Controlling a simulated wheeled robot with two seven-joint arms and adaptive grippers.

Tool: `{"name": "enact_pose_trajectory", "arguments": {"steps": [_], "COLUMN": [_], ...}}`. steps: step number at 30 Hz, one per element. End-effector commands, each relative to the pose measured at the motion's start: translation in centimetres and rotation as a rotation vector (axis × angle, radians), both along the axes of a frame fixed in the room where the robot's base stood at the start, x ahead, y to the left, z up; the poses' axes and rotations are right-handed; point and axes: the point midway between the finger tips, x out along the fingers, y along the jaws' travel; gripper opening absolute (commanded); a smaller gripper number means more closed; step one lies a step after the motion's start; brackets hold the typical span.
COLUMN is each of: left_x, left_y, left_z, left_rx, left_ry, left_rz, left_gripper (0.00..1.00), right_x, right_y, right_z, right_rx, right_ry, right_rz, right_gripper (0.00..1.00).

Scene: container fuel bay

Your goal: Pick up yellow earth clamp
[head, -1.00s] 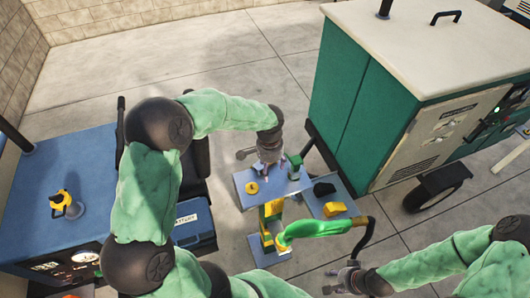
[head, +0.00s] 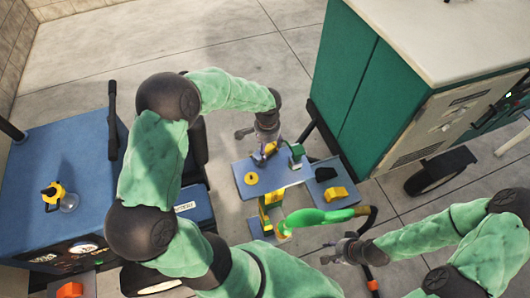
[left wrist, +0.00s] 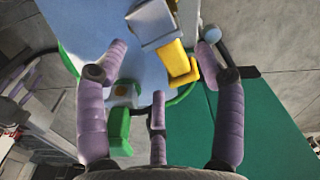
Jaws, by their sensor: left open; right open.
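A yellow piece with a pale grey block at one end, which looks like the earth clamp (left wrist: 178,62), lies between the spread purple fingers of my left gripper (left wrist: 160,68) in the left wrist view. In the head view the yellow piece (head: 270,148) shows just below the left gripper (head: 266,143), at the far edge of the small blue-grey table (head: 275,184). The left gripper is open; I cannot tell whether a finger touches the piece. My right gripper (head: 334,252) is open and empty, low at the right of the table.
A green piece (head: 297,152) stands close right of the left gripper. A yellow disc (head: 251,178) and a yellow block (head: 336,193) lie on the table tops. A green hose-like handle (head: 318,217) arches in front. A large green cabinet (head: 365,100) stands behind right.

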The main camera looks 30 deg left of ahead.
Motion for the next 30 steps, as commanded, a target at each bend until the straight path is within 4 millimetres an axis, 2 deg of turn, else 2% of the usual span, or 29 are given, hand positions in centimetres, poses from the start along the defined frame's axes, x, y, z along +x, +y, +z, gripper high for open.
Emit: {"name": "enact_pose_trajectory", "arguments": {"steps": [9, 17, 20, 24, 25, 30], "left_x": [-0.1, -0.1, -0.1, -0.1, -0.1, 0.0], "left_y": [0.3, 0.2, 0.3, 0.3, 0.3, 0.3], "left_z": [-4.3, -4.7, -4.7, -4.7, -4.7, -4.6], "left_rx": [-0.001, -0.001, -0.001, -0.001, -0.001, -0.001], "left_ry": [0.003, 0.001, 0.001, 0.001, 0.001, 0.0], "left_rz": [0.001, 0.0, 0.0, 0.0, 0.0, 0.0], "left_gripper": [0.69, 0.69, 0.46, 0.07, 0.03, 0.03], "right_x": [0.0, 0.0, 0.0, 0.0, 0.0, 0.0], "right_y": [0.0, 0.0, 0.0, 0.0, 0.0, 0.0], "right_z": [-0.5, -0.5, -0.5, -0.5, -0.5, -0.5], "right_rx": [0.0, 0.0, 0.0, 0.0, 0.0, 0.0], "right_ry": [0.0, 0.0, 0.0, 0.0, 0.0, 0.0], "right_rz": [0.0, 0.0, 0.0, 0.0, 0.0, 0.0], "right_gripper": [0.44, 0.44, 0.44, 0.44, 0.44, 0.44]}}
